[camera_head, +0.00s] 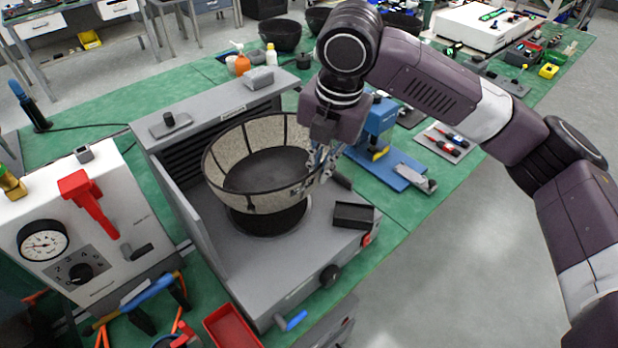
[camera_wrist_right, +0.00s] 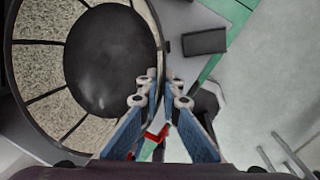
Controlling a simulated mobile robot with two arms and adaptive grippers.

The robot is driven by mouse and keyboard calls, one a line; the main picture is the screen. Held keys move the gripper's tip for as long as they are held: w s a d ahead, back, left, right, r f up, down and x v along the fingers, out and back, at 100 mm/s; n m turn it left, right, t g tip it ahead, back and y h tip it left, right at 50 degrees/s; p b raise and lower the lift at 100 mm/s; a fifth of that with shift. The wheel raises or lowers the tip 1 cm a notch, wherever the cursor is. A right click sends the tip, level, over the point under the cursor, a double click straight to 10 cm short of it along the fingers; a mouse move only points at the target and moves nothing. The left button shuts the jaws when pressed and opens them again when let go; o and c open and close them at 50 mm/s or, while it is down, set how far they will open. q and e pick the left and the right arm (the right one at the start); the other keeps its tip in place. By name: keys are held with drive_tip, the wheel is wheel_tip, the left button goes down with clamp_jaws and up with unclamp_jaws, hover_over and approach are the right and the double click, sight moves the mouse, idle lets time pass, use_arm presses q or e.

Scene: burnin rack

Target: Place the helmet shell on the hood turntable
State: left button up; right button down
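The helmet shell (camera_head: 225,154) is an open bowl with a dark rim and speckled panels inside. It is over the dark round hood turntable (camera_head: 268,220) in the grey hood, opening upward. I cannot tell whether its underside touches the turntable. My right gripper (camera_head: 320,172) points down at the shell's right side. In the right wrist view the fingers (camera_wrist_right: 163,84) are close together, one inside and one outside the rim of the shell (camera_wrist_right: 75,122), and look shut on it. My left gripper is not in view.
The hood's side wall (camera_head: 192,222) stands left of the shell, and its slatted back is behind. A small black tray (camera_head: 355,215) is at the hood's right. A white gauge box (camera_head: 85,225) stands left. A blue press (camera_head: 380,125) and dark bowls (camera_head: 280,35) are beyond.

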drive_tip(key=shift+w+a+r, duration=0.2)
drive_tip(key=shift+w+a, duration=0.5)
drive_tip(key=shift+w, duration=0.1)
drive_tip(key=shift+w+a+f+p, duration=0.1)
drive_tip(key=shift+w+f+p, duration=0.15)
drive_tip(key=shift+f, duration=0.4)
drive_tip(key=shift+w+a+f+p, duration=0.1)
drive_tip(key=shift+f+p, duration=0.15)
drive_tip(key=shift+f, duration=0.35)
drive_tip(key=shift+d+f, duration=0.1)
drive_tip(key=shift+f, duration=0.5)
wheel_tip(320, 180, down, 2)
drive_tip(key=shift+s+f+p, duration=0.15)
drive_tip(key=shift+f+p, duration=0.1)
drive_tip(key=shift+p, duration=0.3)
drive_tip(key=shift+f+p, duration=0.25)
drive_tip(key=shift+p, duration=0.05)
drive_tip(key=shift+w+f, duration=0.25)
drive_tip(key=shift+f, duration=0.15)
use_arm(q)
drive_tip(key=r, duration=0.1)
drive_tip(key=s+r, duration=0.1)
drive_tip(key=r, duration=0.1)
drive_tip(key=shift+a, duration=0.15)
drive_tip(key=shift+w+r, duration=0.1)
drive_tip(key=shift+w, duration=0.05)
